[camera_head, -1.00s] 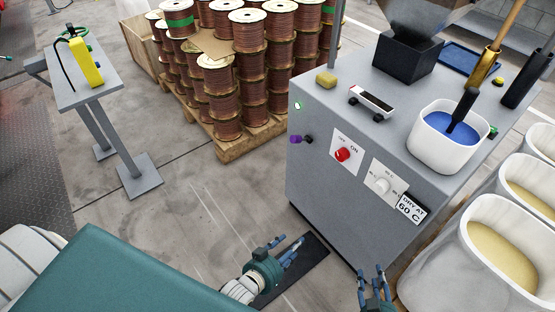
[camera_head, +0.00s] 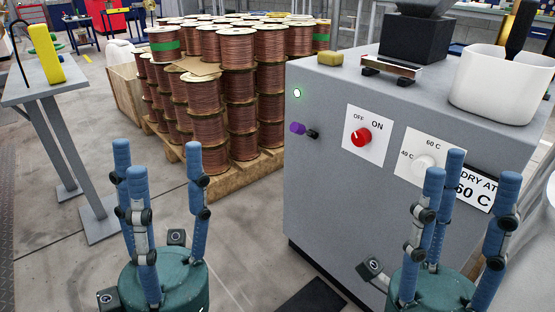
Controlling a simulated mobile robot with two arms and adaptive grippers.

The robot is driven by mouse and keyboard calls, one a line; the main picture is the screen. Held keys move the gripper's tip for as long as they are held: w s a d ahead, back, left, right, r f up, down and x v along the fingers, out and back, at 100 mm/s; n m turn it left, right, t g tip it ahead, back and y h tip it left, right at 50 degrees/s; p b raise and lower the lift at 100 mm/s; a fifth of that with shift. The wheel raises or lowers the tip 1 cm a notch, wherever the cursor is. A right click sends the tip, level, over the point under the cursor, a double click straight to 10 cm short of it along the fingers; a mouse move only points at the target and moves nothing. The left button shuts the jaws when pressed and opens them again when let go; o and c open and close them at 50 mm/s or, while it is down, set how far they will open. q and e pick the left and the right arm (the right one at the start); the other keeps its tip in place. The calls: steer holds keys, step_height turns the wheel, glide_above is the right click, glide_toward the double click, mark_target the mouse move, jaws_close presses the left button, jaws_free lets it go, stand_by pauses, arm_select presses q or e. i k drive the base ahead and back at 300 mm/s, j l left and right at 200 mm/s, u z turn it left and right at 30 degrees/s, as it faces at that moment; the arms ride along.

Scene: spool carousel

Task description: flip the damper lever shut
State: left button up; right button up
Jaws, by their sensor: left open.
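A short lever with a purple knob (camera_head: 298,128) and a black end sticks out of the front of the grey machine (camera_head: 330,190), near its left edge. It looks like the damper lever. My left gripper (camera_head: 155,165) is open and empty, fingers pointing up, at lower left in front of the pallet. It is apart from the lever, to its left and below in the picture. My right gripper (camera_head: 468,175) is also open and empty, fingers up, in front of the machine's right part. Its fingers partly cover the temperature dial plate (camera_head: 425,152) and the drying label (camera_head: 475,188).
A red switch knob (camera_head: 361,137) sits right of the lever, and a small green light (camera_head: 297,93) above it. A white tub (camera_head: 505,85) stands on the machine. Wire spools (camera_head: 208,130) fill a pallet behind. A grey stand (camera_head: 45,88) is at left.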

mark_target(296, 127)
steer(key=i+j+u, duration=0.15)
steer(key=i, duration=0.25)
steer(key=i+j+u, duration=0.1)
steer(key=i+j, duration=0.2)
steer(key=i, duration=0.15)
